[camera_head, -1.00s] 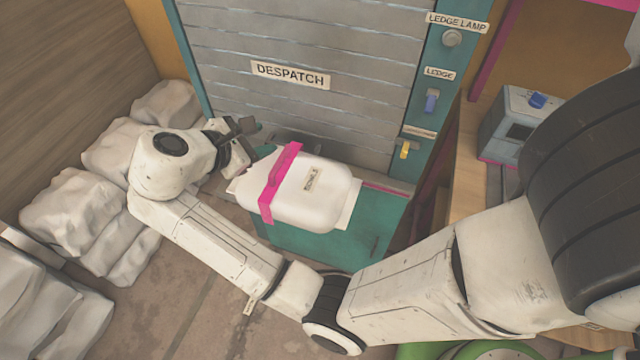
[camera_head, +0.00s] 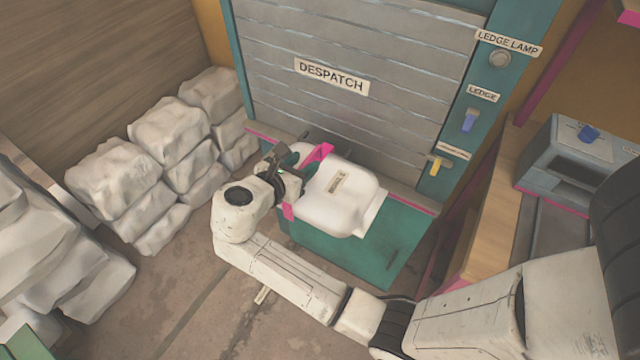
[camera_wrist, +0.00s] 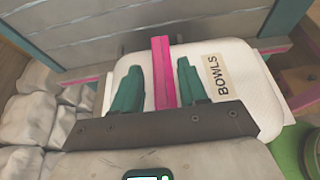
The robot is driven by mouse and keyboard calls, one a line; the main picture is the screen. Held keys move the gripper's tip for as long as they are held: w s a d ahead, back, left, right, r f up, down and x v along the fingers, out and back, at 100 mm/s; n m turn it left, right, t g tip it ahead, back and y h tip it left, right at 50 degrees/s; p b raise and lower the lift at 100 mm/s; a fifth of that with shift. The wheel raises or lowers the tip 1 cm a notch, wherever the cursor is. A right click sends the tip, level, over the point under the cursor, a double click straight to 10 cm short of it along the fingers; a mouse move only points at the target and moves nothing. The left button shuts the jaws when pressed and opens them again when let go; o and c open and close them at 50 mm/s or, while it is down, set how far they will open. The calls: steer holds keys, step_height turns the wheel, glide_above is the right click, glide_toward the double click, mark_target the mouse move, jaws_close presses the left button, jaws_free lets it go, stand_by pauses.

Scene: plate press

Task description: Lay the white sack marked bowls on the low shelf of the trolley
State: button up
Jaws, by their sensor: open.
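The white sack (camera_head: 340,201) lies on the teal ledge (camera_head: 397,241) in front of the despatch shutter. It has a pink band (camera_head: 316,157) and a label, which reads BOWLS in the wrist view (camera_wrist: 216,75). My gripper (camera_head: 283,160) is at the sack's left end, near the band. In the wrist view my gripper (camera_wrist: 160,82) has its teal fingers apart, one on each side of the pink band (camera_wrist: 162,72). I cannot tell whether they touch it. No trolley can be made out for certain.
A grey shutter marked DESPATCH (camera_head: 385,120) stands behind the ledge. Piled pale sacks (camera_head: 168,132) fill the left side. A blue lever (camera_head: 469,120) and a yellow lever (camera_head: 435,166) are on the teal frame. A grey box (camera_head: 580,160) sits on the right bench.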

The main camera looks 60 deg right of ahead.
mark_target(307, 159)
steer(key=shift+x, duration=1.6)
jaws_close()
steer(key=shift+r, duration=0.15)
